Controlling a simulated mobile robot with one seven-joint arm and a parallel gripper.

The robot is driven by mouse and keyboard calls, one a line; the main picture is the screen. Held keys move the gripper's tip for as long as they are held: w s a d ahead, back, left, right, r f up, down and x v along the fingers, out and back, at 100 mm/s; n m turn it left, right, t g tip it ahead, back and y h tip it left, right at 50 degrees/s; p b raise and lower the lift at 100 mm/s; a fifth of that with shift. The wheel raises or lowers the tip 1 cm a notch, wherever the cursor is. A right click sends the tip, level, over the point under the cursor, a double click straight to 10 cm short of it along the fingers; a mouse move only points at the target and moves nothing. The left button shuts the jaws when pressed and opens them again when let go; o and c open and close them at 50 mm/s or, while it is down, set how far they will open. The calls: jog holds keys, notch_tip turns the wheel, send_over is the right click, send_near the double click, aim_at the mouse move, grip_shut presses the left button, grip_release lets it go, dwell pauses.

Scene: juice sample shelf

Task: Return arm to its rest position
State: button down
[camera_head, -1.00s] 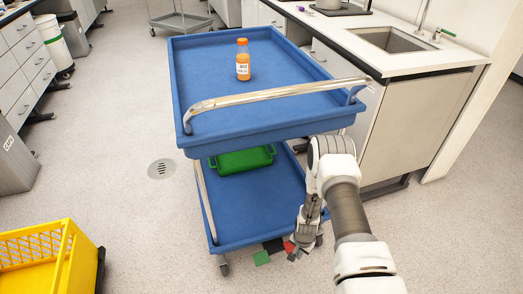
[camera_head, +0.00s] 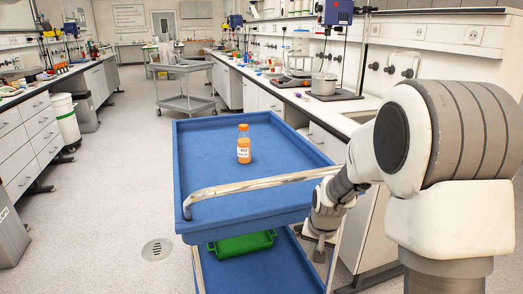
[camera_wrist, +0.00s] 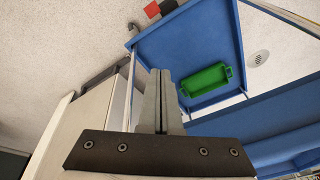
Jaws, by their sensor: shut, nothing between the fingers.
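My arm is folded at the right of the head view, its large white and grey links close to the camera. My gripper (camera_head: 320,250) hangs low beside the right front corner of the blue cart (camera_head: 190,238). In the wrist view my gripper (camera_wrist: 161,75) shows its two fingers pressed together with nothing between them. The orange juice bottle (camera_head: 243,144) stands upright on the cart's top tray, apart from my gripper.
A green bin (camera_head: 242,245) sits on the cart's lower shelf; it also shows in the wrist view (camera_wrist: 206,80). A lab counter (camera_head: 365,118) runs along the right. A grey cart (camera_head: 186,103) stands farther back. Open floor (camera_head: 110,200) lies to the left.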

jog(key=s+r+n+t, duration=0.1)
jog(key=s+r+n, duration=0.1)
jog(key=s+r, duration=1.1)
jog(key=s+r+n+t, duration=0.2)
jog(key=s+r, duration=0.5)
jog(key=s, duration=0.4)
notch_tip(320, 180, up, 18)
jog(key=p, duration=1.8)
jog(key=shift+s+d+f, duration=0.15)
jog(key=shift+s+d, duration=0.1)
